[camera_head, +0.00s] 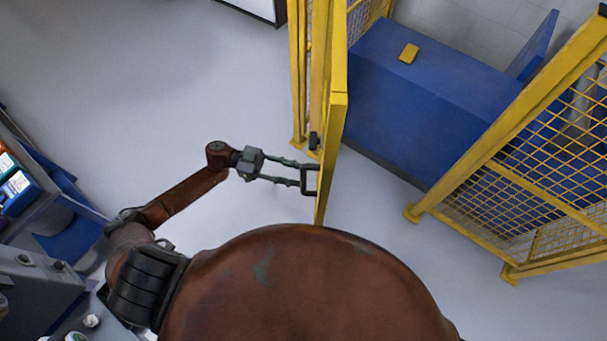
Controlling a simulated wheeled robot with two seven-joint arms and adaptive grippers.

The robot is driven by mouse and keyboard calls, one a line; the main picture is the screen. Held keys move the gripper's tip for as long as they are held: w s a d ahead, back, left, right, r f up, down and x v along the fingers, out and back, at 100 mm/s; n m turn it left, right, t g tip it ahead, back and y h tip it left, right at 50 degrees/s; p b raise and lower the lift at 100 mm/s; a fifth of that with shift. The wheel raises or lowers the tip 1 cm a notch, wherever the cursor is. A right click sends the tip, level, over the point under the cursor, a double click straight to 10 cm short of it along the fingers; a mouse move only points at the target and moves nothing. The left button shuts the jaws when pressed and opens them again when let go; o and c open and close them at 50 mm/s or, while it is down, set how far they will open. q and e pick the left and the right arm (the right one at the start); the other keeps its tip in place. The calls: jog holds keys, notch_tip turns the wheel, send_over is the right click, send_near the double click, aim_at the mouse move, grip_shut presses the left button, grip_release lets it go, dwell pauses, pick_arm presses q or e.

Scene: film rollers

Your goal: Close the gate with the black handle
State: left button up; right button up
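The yellow gate (337,120) stands edge-on in the middle of the head view, swung out from the fence so that the opening to its right is clear. Its black handle (305,181) sticks out on the left side of the gate near its front end. My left gripper (301,174) reaches in from the left with its fingers apart, one towards the top and one towards the bottom of the handle. The fingertips are at the handle, but I cannot tell whether they touch it. My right gripper is not in view.
A yellow mesh fence (530,150) stands at the right, its post foot (412,212) on the floor. A large blue box (430,95) with a small yellow object (409,53) stands behind the opening. A grey console (45,285) is at lower left. Grey floor left of the gate is free.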

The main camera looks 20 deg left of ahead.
aim_at(303, 176)
pick_arm(q)
jog(key=shift+d, duration=1.55)
grip_shut()
